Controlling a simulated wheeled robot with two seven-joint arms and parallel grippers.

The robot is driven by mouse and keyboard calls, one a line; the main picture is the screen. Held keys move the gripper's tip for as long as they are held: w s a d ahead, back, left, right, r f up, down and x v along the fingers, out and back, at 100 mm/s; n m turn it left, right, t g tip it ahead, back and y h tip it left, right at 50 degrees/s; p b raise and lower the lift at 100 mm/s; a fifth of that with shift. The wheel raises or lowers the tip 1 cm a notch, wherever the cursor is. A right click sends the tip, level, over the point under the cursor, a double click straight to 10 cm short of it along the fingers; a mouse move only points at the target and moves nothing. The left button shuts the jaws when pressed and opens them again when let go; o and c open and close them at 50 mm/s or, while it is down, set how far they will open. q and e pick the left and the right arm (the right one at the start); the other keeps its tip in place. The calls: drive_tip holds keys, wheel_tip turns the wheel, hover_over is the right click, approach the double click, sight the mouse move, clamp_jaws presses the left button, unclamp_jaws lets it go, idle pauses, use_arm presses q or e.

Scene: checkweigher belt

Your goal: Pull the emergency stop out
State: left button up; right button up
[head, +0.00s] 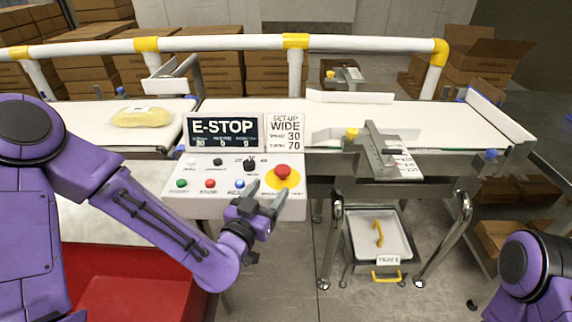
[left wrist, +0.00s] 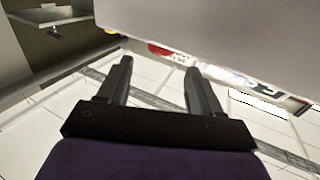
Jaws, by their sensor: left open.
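The emergency stop is a red mushroom button (head: 283,171) on a yellow disc, at the right end of the white control panel (head: 215,207). The display (head: 223,130) behind the panel reads E-STOP. My left gripper (head: 267,194) is open and empty, just below and left of the red button in the head view, with its fingers pointing up toward it. I cannot tell whether it touches the panel. My right gripper is out of view.
Green, red, blue and black controls sit left of the stop. A set-up sign (head: 285,132) stands beside the display. A pale yellow pack (head: 142,117) lies on the left belt (head: 85,125). A red bin (head: 135,285) is below left, and a grey drawer (head: 366,230) below right.

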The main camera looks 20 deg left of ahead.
sight(279, 174)
use_arm(q)
drive_tip(key=w, duration=0.3)
drive_tip(key=w+p, duration=0.1)
drive_tip(key=w, duration=0.2)
drive_tip(key=w+d, duration=0.1)
drive_tip(key=w, duration=0.2)
drive_tip(key=shift+p, duration=0.3)
